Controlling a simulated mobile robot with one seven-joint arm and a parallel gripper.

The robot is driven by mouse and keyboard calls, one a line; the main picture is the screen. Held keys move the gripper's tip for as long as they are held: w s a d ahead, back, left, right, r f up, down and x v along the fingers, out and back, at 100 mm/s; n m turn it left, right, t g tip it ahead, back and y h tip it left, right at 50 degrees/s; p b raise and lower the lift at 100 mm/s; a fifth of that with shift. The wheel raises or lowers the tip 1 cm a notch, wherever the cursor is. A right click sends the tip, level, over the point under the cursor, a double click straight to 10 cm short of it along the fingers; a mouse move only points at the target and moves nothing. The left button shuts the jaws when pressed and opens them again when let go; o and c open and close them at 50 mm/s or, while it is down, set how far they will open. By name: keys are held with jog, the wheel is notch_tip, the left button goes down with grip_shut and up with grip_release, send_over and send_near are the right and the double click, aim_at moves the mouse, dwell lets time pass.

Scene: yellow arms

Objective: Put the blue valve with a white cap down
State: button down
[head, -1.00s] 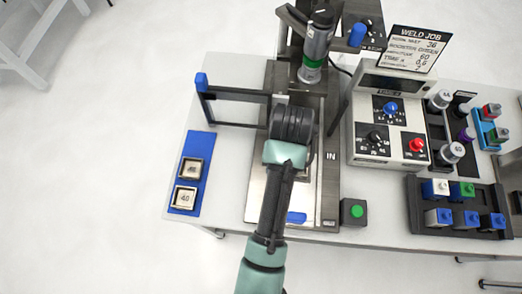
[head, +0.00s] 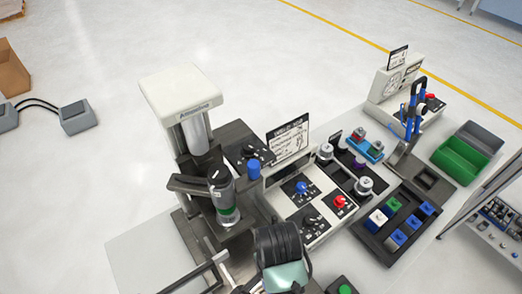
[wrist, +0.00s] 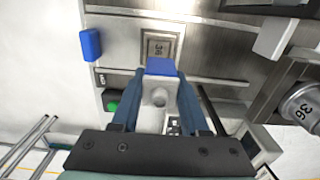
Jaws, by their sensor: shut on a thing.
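My gripper (wrist: 158,80) shows in the wrist view with its two dark blue fingers shut on the blue valve with a white cap (wrist: 160,67). A blue face and a pale block with a round knob show between the fingers. In the head view only the dark wrist of my arm shows at the bottom edge, and the fingers and held valve are hidden.
A press (head: 195,110) with a grey-and-green horn (head: 223,195) stands left of the control box (head: 310,205). A dark rack (head: 372,240) holds several blue, white and green valves. A green button (head: 345,289) is at the front.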

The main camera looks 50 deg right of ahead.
jog(key=f, duration=0.5)
jog(key=shift+s+p, duration=0.3)
jog(key=shift+w+f, duration=0.1)
jog(key=shift+f, duration=2.2)
jog(key=shift+f, duration=0.15)
jog(key=shift+c, duration=2.1)
grip_release()
notch_tip(320, 180, up, 12)
jog(key=shift+r, duration=0.15)
